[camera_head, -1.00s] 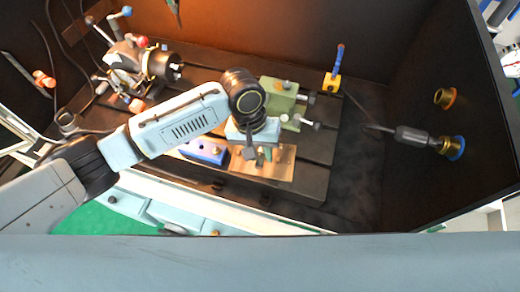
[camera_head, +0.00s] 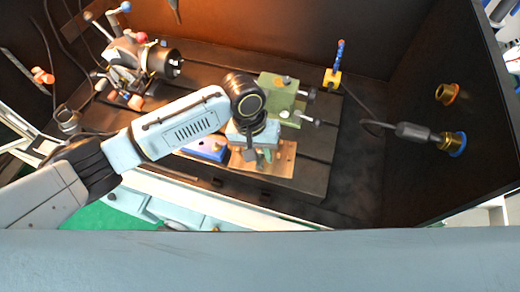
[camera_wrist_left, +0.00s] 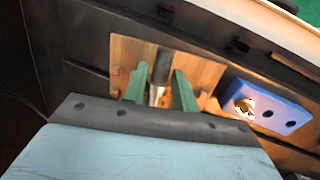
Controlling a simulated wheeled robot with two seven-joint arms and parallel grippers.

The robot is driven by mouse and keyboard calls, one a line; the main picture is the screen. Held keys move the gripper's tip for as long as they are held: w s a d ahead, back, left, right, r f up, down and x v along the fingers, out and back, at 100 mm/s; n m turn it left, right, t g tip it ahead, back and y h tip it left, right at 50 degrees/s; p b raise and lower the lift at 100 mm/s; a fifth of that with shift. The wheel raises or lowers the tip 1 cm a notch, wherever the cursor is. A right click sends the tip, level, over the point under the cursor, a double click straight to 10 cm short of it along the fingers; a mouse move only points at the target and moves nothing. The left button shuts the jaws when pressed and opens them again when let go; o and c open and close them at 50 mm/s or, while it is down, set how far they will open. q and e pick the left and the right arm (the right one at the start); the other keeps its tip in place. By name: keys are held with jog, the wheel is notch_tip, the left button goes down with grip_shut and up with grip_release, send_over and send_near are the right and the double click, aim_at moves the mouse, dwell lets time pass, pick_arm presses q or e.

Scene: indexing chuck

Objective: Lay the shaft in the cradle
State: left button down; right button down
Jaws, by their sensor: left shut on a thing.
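The shaft (camera_wrist_left: 161,66) is a dark grey rod with a bright metal lower end, seen in the left wrist view. My left gripper (camera_wrist_left: 159,88) has its green fingers on either side of it and is shut on it. In the head view my left gripper (camera_head: 258,157) points down over the wooden board (camera_head: 283,168), which appears to be the cradle; the board also shows in the left wrist view (camera_wrist_left: 204,68). The shaft lies over the board along the fingers. I cannot tell whether it touches the board. My wrist hides much of it in the head view.
A blue block (camera_wrist_left: 290,112) with a brass piece stands close beside the board. A green vise (camera_head: 280,92) is just behind my gripper. A chuck unit (camera_head: 155,60) stands at the back left.

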pick_arm(q)
jog(key=shift+x, duration=0.95)
jog(key=c, duration=1)
grip_release()
jog(key=shift+a, duration=0.1)
jog(key=shift+f, duration=0.1)
jog(key=v, duration=1.3)
jog(key=shift+w+r+p, duration=0.1)
jog(key=shift+r+p, duration=0.25)
jog(key=shift+p, duration=0.05)
